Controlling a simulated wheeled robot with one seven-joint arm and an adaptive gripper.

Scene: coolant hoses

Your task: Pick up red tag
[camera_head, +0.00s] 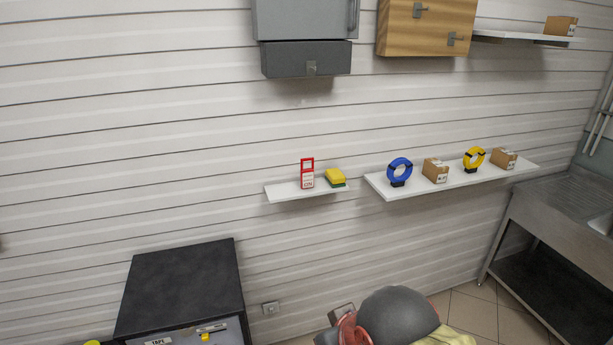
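The red tag (307,173) stands upright on a small white wall shelf (285,192). It has a red frame with an opening at the top and a white label with dark print below. A yellow and green sponge (335,177) lies on the same shelf just to its right, close beside it. My gripper is not in view.
A longer white shelf (380,188) to the right holds a blue hose coil (399,171), a yellow hose coil (474,159) and small cardboard boxes (435,170). Grey and wooden cabinets (427,28) hang above. A black-topped cabinet (182,284) stands lower left, a metal sink bench (565,212) at right.

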